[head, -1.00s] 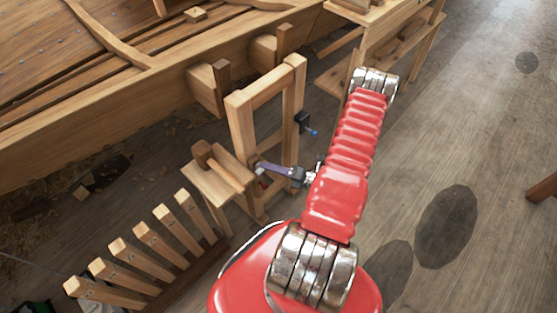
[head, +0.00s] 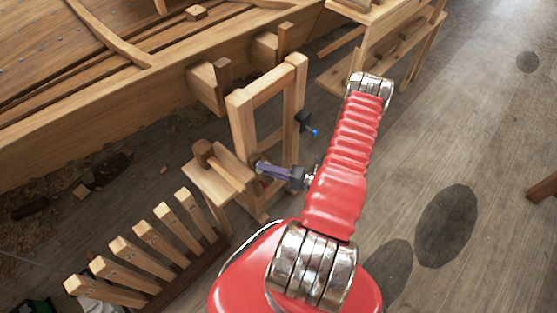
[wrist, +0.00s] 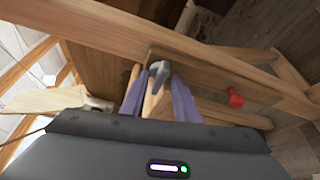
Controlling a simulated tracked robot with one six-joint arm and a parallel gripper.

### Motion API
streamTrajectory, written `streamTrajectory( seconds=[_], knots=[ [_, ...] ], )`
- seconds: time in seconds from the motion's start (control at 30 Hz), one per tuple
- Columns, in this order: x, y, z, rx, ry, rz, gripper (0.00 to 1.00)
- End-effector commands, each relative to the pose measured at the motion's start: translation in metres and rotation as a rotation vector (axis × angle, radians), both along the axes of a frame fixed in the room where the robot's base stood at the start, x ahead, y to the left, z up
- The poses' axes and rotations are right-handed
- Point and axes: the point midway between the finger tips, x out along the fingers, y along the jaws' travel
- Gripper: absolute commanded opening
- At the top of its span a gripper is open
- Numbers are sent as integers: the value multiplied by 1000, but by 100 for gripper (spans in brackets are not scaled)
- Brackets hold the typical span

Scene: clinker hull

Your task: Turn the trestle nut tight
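The trestle (head: 240,125) is an upright wooden frame beside the hull in the head view. My gripper (head: 258,166) reaches its lower part from the right, with purple fingers. In the wrist view my gripper (wrist: 157,82) has its two purple fingers apart. A grey metal piece, seemingly the trestle nut (wrist: 159,70), shows between the fingertips in front of a wooden bar. Small gaps seem to remain beside it, and I cannot tell whether either finger touches it. The nut is hidden behind the fingers in the head view.
A red knob (wrist: 235,97) is right of the fingers in the wrist view. A mallet (head: 222,165) lies on a small stand. A slatted rack (head: 135,250) stands front left. Floor at right is mostly clear.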

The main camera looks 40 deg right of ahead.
Motion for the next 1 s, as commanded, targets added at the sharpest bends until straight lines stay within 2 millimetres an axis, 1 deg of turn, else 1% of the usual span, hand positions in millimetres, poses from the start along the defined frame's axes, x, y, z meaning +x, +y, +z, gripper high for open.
streamTrajectory(
  seconds=[0.27,0.43,0.57,1.0],
  knots=[
    [-1,-7,2,-8,-5,-10,28],
    [-8,-12,3,-9,-5,-13,28],
    [-20,-18,4,-10,-6,-15,28],
    [-70,-38,8,-7,-4,-12,28]
  ],
)
